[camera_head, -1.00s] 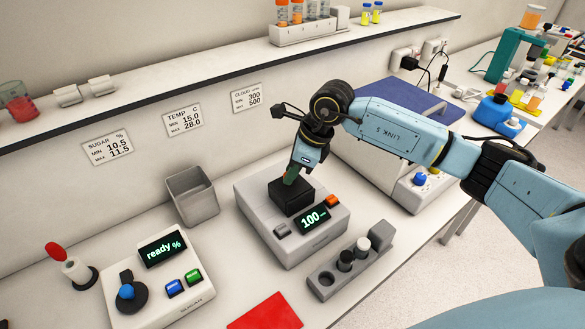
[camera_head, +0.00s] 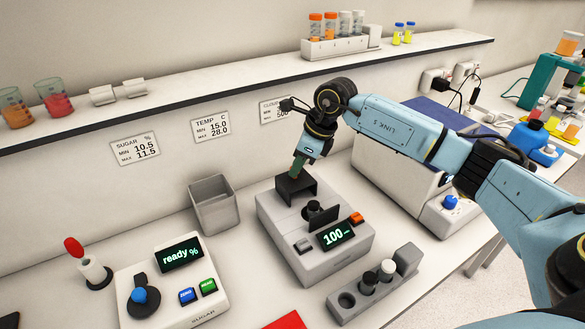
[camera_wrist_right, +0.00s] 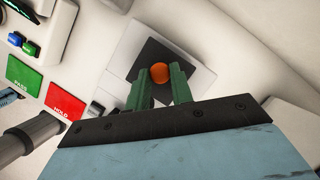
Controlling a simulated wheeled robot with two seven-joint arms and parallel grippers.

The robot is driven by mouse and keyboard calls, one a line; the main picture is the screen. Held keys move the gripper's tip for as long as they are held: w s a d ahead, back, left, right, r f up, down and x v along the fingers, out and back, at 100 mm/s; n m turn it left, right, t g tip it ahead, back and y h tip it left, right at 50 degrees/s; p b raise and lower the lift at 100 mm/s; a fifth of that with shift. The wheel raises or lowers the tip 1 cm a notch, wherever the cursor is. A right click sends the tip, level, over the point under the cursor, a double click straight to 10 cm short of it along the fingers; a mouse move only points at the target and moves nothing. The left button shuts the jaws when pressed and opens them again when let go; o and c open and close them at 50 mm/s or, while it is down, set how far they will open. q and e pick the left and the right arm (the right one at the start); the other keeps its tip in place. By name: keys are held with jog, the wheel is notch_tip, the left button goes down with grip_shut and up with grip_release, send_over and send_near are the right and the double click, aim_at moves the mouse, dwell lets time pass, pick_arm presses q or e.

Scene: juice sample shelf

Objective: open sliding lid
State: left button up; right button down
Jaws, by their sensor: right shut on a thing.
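The meter (camera_head: 285,225) with the glowing "100" display (camera_head: 337,236) stands mid-bench. Its black sliding lid (camera_head: 292,190) sits toward the back of the top. In front of it, between lid and display, a dark round part (camera_head: 314,207) and an upright black plate (camera_head: 325,217) are exposed. My right gripper (camera_head: 298,166) reaches down onto the lid from above. In the right wrist view its green fingers (camera_wrist_right: 159,88) are shut on an orange knob (camera_wrist_right: 160,73) on the dark lid plate (camera_wrist_right: 150,54). My left gripper is not in view.
A grey bin (camera_head: 215,206) stands left of the meter. A grey rack with vials (camera_head: 348,300) stands at its front right, and the sugar meter (camera_head: 190,310) at front left. A shelf (camera_head: 200,98) runs behind. A larger white instrument (camera_head: 390,183) stands at right.

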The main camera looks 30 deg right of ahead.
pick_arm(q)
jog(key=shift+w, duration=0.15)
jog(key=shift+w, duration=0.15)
pick_arm(e)
jog(key=c, duration=1.2)
grip_release()
jog(key=shift+r, duration=0.1)
pick_arm(q)
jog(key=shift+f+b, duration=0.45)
jog(key=shift+b, duration=0.05)
pick_arm(e)
jog(key=v, duration=1.3)
jog(key=shift+s+d, duration=0.1)
jog(key=shift+d, duration=0.05)
